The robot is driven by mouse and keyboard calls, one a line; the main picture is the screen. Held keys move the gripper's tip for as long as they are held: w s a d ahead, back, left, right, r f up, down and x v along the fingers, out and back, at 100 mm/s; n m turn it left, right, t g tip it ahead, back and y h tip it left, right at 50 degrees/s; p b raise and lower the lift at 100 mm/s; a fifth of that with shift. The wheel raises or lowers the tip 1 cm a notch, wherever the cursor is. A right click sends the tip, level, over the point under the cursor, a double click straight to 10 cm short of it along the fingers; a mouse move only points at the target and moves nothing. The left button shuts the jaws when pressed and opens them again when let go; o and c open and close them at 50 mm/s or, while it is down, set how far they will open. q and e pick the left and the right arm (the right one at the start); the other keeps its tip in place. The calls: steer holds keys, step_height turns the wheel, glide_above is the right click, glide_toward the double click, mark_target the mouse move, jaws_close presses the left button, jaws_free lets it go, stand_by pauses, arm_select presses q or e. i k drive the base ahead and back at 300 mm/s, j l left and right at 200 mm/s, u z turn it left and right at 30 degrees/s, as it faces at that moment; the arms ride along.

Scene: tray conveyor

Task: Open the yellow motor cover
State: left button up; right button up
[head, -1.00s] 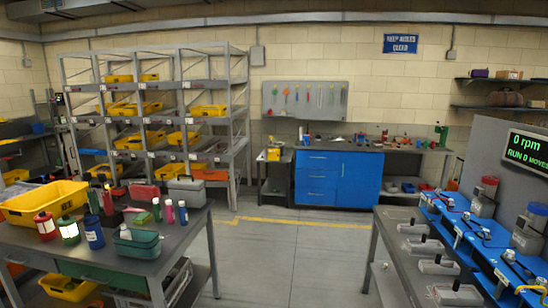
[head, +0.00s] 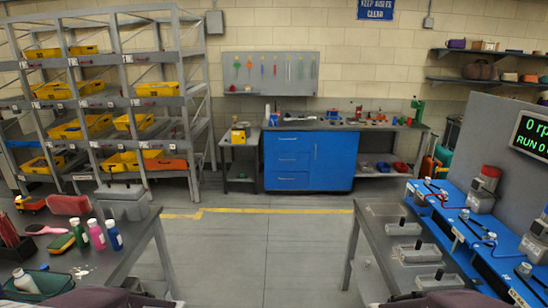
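I cannot make out a yellow motor cover in the head view. At the right, a blue bench unit (head: 455,222) carries grey block-like devices (head: 482,198) with red parts and cables. Several grey pieces with black knobs (head: 404,227) stand on the grey table (head: 372,242) in front of it. A small yellow-topped item (head: 239,134) sits on a side stand at the back; I cannot tell what it is. Dark parts of my arms show at the bottom edge. Neither gripper can be seen.
A display panel (head: 488,135) stands behind the bench unit. A dark table (head: 130,238) with bottles is at the left. Racks with yellow bins (head: 158,89) and a blue cabinet (head: 335,160) line the back. The floor (head: 262,250) between the tables is clear.

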mark_target(238, 137)
steer(key=i+u, duration=0.1)
steer(key=i, duration=2.15)
steer(key=i+l+u, duration=0.15)
steer(key=i, duration=0.95)
steer(key=i+j+u, duration=0.2)
steer(key=i+u, duration=0.15)
steer(key=i, duration=0.5)
steer(key=i+u, duration=0.35)
steer(key=i, duration=0.45)
steer(key=i+j+z, duration=0.35)
steer(key=i, duration=0.2)
steer(key=i+j+z, duration=0.7)
steer(key=i+j, duration=0.2)
steer(key=j, duration=0.1)
